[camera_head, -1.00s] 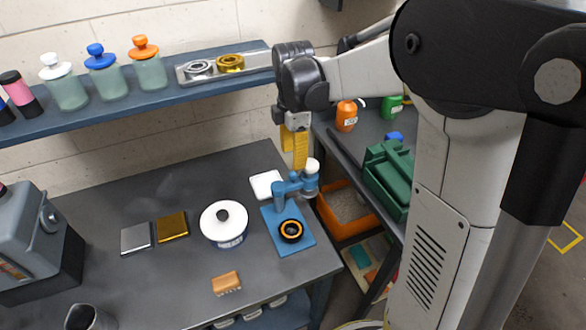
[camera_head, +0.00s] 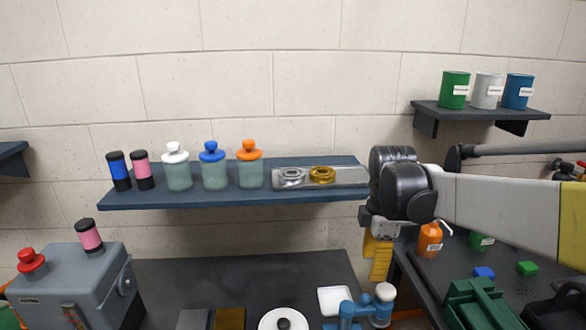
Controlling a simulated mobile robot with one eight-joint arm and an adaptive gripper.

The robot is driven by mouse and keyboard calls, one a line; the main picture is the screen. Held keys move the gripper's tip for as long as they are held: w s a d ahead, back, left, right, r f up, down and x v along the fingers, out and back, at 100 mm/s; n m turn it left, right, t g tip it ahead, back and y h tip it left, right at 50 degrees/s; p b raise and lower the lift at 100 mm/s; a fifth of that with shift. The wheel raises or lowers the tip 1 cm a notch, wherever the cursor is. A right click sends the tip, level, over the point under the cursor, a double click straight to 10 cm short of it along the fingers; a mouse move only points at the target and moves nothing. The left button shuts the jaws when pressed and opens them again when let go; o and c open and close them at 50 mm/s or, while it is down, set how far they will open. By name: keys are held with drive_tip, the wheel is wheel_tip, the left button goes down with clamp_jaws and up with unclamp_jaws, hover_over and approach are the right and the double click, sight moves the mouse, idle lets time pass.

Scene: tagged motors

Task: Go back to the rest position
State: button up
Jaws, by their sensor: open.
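My gripper (camera_head: 376,262) hangs below its dark wrist in front of the right end of the blue shelf (camera_head: 200,200). Its yellow fingers point down and overlap each other from this side. It is open, and nothing shows between the fingers. It hangs in the air above the back right of the dark workbench (camera_head: 250,272), behind and above the blue press (camera_head: 365,310). My arm reaches in from the right, nearly level.
A blue and a pink cylinder, three lidded jars (camera_head: 214,170) and a metal tray (camera_head: 340,182) with two rings stand on the shelf. A grey machine (camera_head: 75,285) with a pink cylinder on top is at left. The side bench (camera_head: 440,270) at right holds an orange bottle (camera_head: 430,238) and green box.

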drive_tip(key=s+a+f+m+t+b, duration=0.1)
drive_tip(key=s+a+m+t, duration=0.1)
drive_tip(key=s+m, duration=0.6)
drive_tip(key=s+a+f+m+t+b, duration=0.2)
drive_tip(key=s+m+t, duration=0.2)
drive_tip(key=s+m, duration=0.4)
drive_tip(key=shift+m+t, duration=0.4)
